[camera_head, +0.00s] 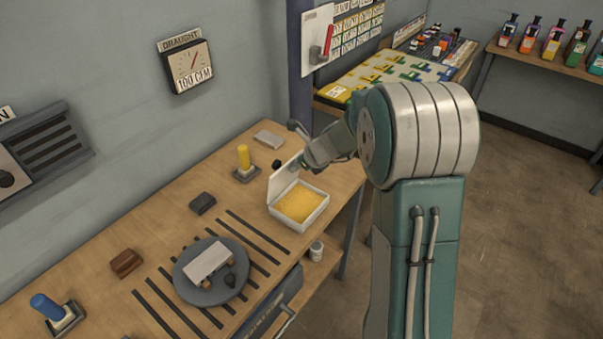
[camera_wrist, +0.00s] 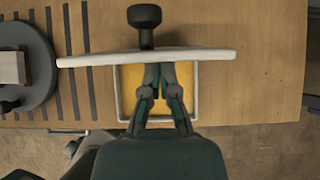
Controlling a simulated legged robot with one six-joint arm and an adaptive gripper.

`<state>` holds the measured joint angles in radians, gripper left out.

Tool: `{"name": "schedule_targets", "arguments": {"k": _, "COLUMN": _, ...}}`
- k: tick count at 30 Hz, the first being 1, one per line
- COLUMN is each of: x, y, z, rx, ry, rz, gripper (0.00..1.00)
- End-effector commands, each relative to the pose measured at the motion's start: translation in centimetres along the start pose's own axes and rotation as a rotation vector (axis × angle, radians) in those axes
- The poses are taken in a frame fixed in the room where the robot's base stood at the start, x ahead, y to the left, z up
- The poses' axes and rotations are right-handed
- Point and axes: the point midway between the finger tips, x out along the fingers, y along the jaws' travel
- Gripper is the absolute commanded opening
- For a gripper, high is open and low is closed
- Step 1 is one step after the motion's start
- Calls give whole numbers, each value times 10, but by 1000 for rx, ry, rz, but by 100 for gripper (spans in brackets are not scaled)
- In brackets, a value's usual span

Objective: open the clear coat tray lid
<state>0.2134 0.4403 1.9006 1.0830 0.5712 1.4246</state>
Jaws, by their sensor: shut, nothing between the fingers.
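The clear coat tray (camera_head: 310,218) is a white box with yellow-orange contents, on the wooden bench. Its white lid (camera_head: 284,178) stands raised, close to upright, at the tray's far left side. In the wrist view the lid (camera_wrist: 90,60) shows nearly edge-on across the tray (camera_wrist: 124,100), with a black knob (camera_wrist: 145,16) on its outer face. My gripper (camera_head: 302,164) is by the lid's upper edge. In the wrist view my gripper (camera_wrist: 159,72) has its fingers together and empty, over the tray on the lid's inner side. Whether the fingertips touch the lid is unclear.
A yellow cylinder (camera_head: 244,157) on a stand and a dark block (camera_head: 203,203) are left of the tray. A round grey turntable (camera_head: 187,288) bearing a light block sits nearer, beside dark slots. A small jar (camera_head: 316,251) stands below the bench's front edge.

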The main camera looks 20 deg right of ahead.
Motion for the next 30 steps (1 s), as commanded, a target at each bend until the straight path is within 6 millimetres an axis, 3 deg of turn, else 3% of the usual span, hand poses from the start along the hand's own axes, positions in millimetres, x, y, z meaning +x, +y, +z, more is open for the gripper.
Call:
{"name": "schedule_targets", "arguments": {"k": 12, "x": 11, "y": 1, "z": 22, "rx": -2, "ry": 0, "rz": 1, "gripper": 0}}
{"name": "schedule_targets", "arguments": {"k": 30, "x": 13, "y": 0, "z": 25, "rx": -1, "ry": -1, "rz": 0, "gripper": 0}}
